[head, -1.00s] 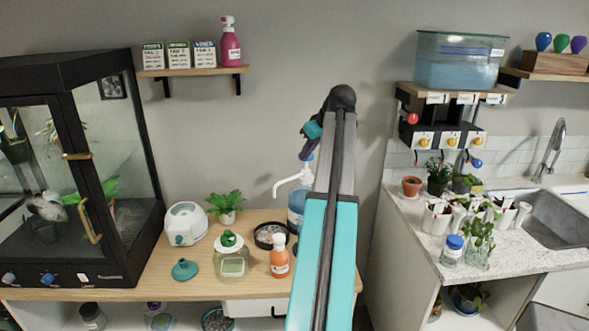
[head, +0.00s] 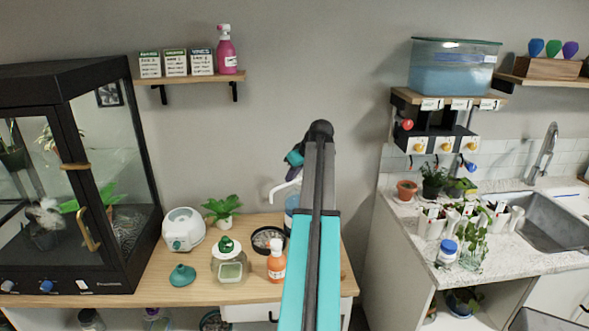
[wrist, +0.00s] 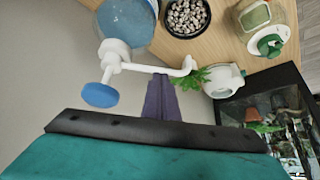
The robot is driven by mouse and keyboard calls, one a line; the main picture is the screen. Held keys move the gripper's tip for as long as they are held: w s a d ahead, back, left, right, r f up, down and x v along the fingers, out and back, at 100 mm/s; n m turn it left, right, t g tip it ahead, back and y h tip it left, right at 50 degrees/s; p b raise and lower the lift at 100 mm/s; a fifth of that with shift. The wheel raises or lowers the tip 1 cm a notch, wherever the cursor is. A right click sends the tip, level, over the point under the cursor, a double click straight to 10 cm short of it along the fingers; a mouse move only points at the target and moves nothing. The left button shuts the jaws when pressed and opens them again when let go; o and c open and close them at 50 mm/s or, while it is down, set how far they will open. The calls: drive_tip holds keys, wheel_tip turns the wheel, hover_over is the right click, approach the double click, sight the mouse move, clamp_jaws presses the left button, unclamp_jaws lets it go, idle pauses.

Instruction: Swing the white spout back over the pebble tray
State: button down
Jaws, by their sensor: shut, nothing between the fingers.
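The white spout (head: 282,188) sticks out to the left from the pump on the blue water bottle (head: 290,208), its bent tip pointing down. In the wrist view the spout (wrist: 150,67) runs from the white pump head to a hooked tip, with a blue knob (wrist: 101,95) on the pump. The round black pebble tray (head: 256,246) stands left of the bottle. It also shows in the wrist view (wrist: 166,28), apart from the spout tip in that picture. My gripper (head: 290,174) is shut and empty. Its dark purple fingers (wrist: 160,90) reach the spout's outline; I cannot tell whether they touch. My arm hides the pump head in the head view.
An orange bottle (head: 276,262), a green-lidded jar (head: 230,268), a potted plant (head: 222,211) and a white round device (head: 184,230) share the wooden top. The glass terrarium cabinet (head: 75,180) stands left. A wall shelf (head: 190,79) hangs above.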

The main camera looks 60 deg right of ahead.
sight(284, 185)
drive_tip(key=shift+p+x, duration=0.55)
drive_tip(key=shift+x, duration=1.25)
drive_tip(key=shift+w+f, duration=0.1)
drive_tip(key=shift+w+d+f+b, duration=0.1)
drive_tip(key=shift+w+f+b, duration=0.25)
drive_tip(key=shift+b, duration=0.25)
drive_tip(key=shift+w+r+b, duration=0.15)
drive_tip(key=shift+w+b, duration=0.2)
drive_tip(key=shift+w, duration=0.05)
drive_tip(key=shift+s, duration=0.15)
